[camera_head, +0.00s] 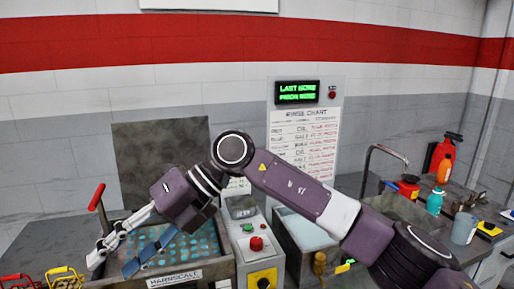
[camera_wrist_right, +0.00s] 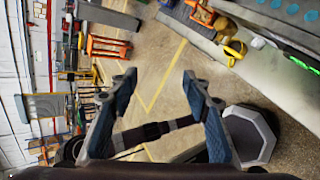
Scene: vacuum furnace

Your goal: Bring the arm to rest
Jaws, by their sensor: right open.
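My right arm (camera_head: 295,190) comes in from the right in the head view and stretches across the middle, bent at a raised elbow. My right gripper (camera_head: 113,262) hangs at the lower left, over the front left part of a tank with a teal dotted surface. Its fingers are spread and empty. In the right wrist view the gripper (camera_wrist_right: 159,78) shows both blue-grey fingers apart with floor seen between them. My left gripper is not in view.
The tank (camera_head: 180,275) bears a HARNSCALE label; its dark lid (camera_head: 155,150) stands up behind. A control box (camera_head: 261,262) with a red button is right of it, then a sink (camera_head: 300,240). Bottles (camera_head: 434,202) crowd the right bench. Red and yellow handles (camera_head: 64,277) are at lower left.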

